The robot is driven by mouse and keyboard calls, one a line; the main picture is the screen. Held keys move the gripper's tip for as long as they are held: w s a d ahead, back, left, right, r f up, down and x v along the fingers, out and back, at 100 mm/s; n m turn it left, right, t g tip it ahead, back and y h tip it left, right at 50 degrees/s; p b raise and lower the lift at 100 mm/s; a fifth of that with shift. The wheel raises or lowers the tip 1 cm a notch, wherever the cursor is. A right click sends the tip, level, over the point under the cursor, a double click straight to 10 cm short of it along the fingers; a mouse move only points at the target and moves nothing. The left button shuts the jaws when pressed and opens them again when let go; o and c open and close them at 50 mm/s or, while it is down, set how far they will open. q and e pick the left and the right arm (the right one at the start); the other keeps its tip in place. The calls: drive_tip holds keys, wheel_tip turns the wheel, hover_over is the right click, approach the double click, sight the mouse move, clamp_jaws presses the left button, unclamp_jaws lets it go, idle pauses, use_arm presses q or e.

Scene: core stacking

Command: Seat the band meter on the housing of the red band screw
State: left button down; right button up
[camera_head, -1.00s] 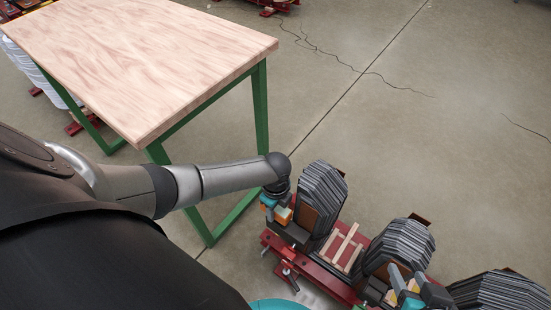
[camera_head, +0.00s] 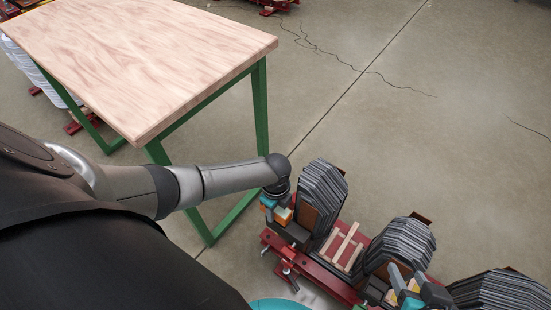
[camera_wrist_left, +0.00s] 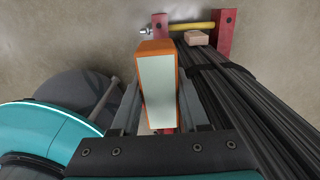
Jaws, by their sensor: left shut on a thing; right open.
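The band meter, an orange box with a pale face (camera_wrist_left: 157,85), is between the two grey fingers of my left gripper (camera_wrist_left: 155,100) in the left wrist view. The gripper is shut on it. In the head view the orange meter (camera_head: 283,215) shows small at my left gripper (camera_head: 274,206), beside the leftmost stack of dark sheets. A small bit of red (camera_wrist_left: 168,131) shows below the meter in the wrist view; I cannot tell whether it is the red band screw. The contact under the meter is hidden. My right gripper (camera_head: 396,278) is open at the lower right, near the middle stack.
Stacks of grey sheets (camera_head: 402,245) stand on a red frame (camera_head: 335,285) with wooden slats (camera_head: 347,243). In the wrist view a yellow rod (camera_wrist_left: 190,27) joins red posts beside dark strips (camera_wrist_left: 240,90). A wooden table (camera_head: 150,60) with green legs stands at left.

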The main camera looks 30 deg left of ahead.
use_arm(q)
drive_tip(key=shift+f+b, duration=0.5)
drive_tip(key=shift+f, duration=0.15)
use_arm(e)
drive_tip(key=shift+f, duration=0.55)
use_arm(q)
drive_tip(key=shift+c, duration=1.6)
unclamp_jaws()
use_arm(e)
drive_tip(key=shift+a, duration=0.1)
